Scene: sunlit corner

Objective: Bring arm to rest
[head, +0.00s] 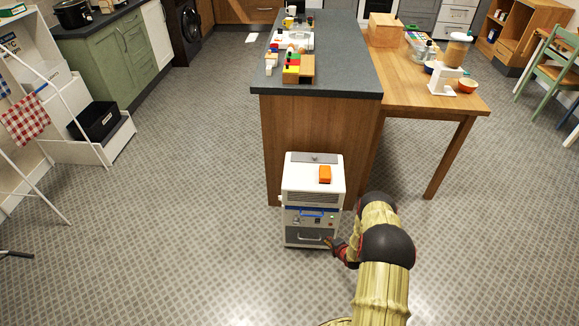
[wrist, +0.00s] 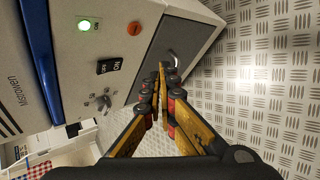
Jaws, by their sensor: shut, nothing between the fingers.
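My gripper (head: 329,241) is low in front of a white boxy machine (head: 313,188) on the floor at the end of the kitchen island. In the wrist view its yellow fingers (wrist: 163,92) are together with nothing between them. The fingertips are close to the grey lower panel (wrist: 150,68) and its small metal handle (wrist: 172,62); I cannot tell whether they touch. The panel looks closed. My arm (head: 385,250) reaches in from the lower right of the head view.
An orange block (head: 324,174) lies on the machine's top. The island (head: 315,130) stands behind it, with a wooden table (head: 435,95) to its right. A drying rack (head: 35,110) and a white shelf unit (head: 100,148) stand at the left. The patterned floor (head: 190,200) is open on both sides.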

